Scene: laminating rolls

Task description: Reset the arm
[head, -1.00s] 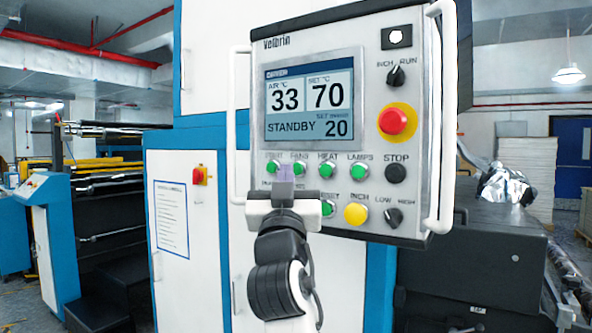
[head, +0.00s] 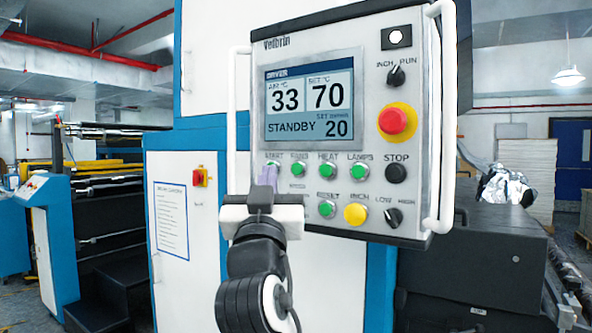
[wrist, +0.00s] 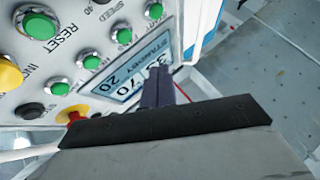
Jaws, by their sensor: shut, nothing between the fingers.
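My gripper (head: 267,176) is shut and empty. It stands upright in front of the lower left part of the control panel (head: 283,110), and its fingertips overlap the area just below the START label. I cannot tell whether the fingers touch the panel. The display (head: 313,98) reads AIR 33, SET 70, STANDBY, 20. In the wrist view the shut fingers (wrist: 157,88) point toward the panel, with the display (wrist: 135,85) beyond them.
Green buttons, a yellow INCH button (head: 355,214), a black STOP button (head: 396,173) and a red emergency stop (head: 393,121) sit on the panel. White handles (head: 440,120) flank it. A white cabinet door with a posted sheet (head: 172,218) stands to the left.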

